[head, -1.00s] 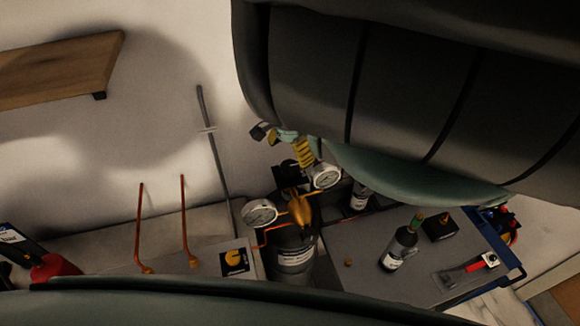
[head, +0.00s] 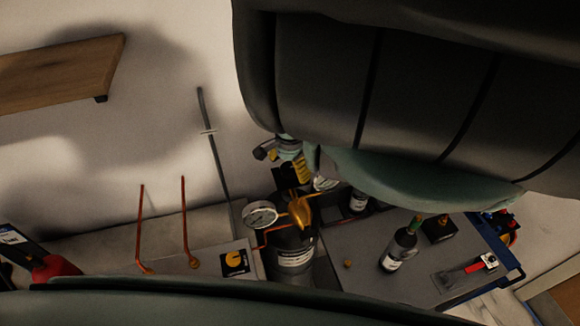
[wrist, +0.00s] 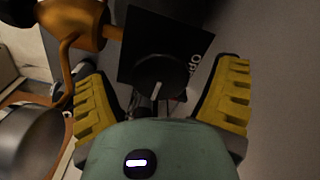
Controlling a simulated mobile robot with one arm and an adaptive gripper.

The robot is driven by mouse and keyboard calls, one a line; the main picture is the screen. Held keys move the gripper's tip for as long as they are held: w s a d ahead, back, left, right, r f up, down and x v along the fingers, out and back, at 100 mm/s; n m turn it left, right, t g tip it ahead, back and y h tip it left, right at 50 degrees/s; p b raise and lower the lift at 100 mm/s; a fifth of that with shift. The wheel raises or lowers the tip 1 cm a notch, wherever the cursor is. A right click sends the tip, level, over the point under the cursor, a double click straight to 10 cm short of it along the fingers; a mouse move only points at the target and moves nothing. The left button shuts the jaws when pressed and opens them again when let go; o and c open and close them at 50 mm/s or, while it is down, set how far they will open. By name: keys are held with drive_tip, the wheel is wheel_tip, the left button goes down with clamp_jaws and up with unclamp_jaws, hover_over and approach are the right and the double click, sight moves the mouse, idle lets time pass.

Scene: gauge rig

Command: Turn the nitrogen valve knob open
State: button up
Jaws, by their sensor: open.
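The valve knob (wrist: 160,78) is round and black with a pale pointer line, in front of a black plate (wrist: 165,40) with partly readable white lettering, "OP". In the wrist view it sits between the yellow-padded fingers of my gripper (wrist: 162,98), which are open with a gap on each side. I cannot tell how deep the knob lies between them. In the head view my gripper (head: 300,172) is above the brass regulator (head: 300,210) on the dark cylinder (head: 292,255). There the knob cannot be made out clearly behind the gripper.
A gauge (head: 260,215) sits left of the regulator; a second gauge (head: 325,184) is partly covered by my arm. Copper pipes (head: 186,225) stand at left. A grey bench (head: 345,285) at right holds a bottle (head: 399,248) and a red-handled tool (head: 478,266).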

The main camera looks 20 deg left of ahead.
drive_tip(key=shift+c, duration=0.4)
drive_tip(key=c, duration=1.1)
drive_tip(key=shift+c, duration=0.2)
drive_tip(key=shift+n, duration=0.4)
drive_tip(key=n+b, duration=0.2)
drive_tip(key=n, duration=0.1)
drive_tip(key=shift+f+n, duration=0.1)
drive_tip(key=shift+n, duration=0.3)
drive_tip(key=n+b, duration=0.1)
drive_tip(key=n, duration=0.3)
drive_tip(key=n+b, duration=0.1)
drive_tip(key=n, duration=0.8)
drive_tip(key=shift+n+b, duration=0.3)
